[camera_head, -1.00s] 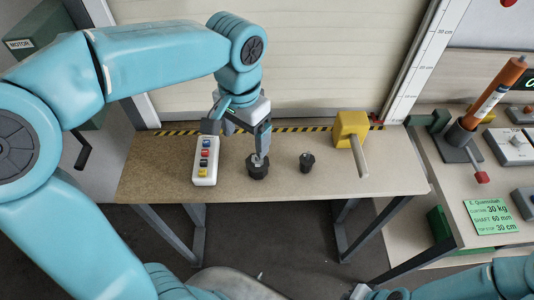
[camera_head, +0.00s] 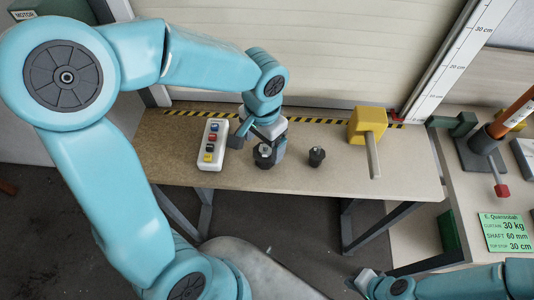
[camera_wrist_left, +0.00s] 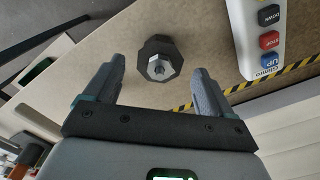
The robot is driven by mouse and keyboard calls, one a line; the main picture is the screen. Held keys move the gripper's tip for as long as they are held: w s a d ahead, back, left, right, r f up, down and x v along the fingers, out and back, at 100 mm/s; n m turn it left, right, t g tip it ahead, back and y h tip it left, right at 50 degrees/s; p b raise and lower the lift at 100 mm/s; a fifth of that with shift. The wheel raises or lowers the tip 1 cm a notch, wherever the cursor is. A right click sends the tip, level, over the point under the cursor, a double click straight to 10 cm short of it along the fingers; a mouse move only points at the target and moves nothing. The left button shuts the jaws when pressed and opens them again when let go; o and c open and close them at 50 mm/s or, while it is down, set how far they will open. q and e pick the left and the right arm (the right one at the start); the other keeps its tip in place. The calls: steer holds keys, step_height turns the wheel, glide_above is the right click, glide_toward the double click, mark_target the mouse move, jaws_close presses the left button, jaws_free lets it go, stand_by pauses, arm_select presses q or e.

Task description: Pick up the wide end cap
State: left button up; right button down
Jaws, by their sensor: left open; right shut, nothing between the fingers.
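The wide end cap (camera_head: 263,161) is a dark, many-sided piece with a metal stub on top, standing on the workbench (camera_head: 225,181). It also shows in the left wrist view (camera_wrist_left: 160,62), just beyond and between the fingertips. My left gripper (camera_head: 262,144) is open at the cap, its fingers on either side in the wrist view (camera_wrist_left: 158,75). I cannot tell whether they touch it. A narrower dark end cap (camera_head: 317,157) stands to the right. My right gripper (camera_head: 360,281) is shut and empty at the bottom edge, away from the bench.
A white button box (camera_head: 212,146) lies close to the left of the wide cap. A yellow block with a grey shaft (camera_head: 367,125) stands to the right. Hazard tape and a shutter curtain (camera_head: 340,60) run behind. The bench front is clear.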

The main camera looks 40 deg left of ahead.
mark_target(263, 151)
arm_select(q)
steer(key=shift+f, duration=0.35)
step_height(263, 151, down, 5)
steer(key=shift+w+r+p, duration=0.1)
steer(key=shift+p, duration=0.2)
steer(key=shift+s+r, duration=0.1)
steer(key=shift+s, duration=0.15)
steer(key=shift+w, duration=0.1)
steer(key=c, duration=0.9)
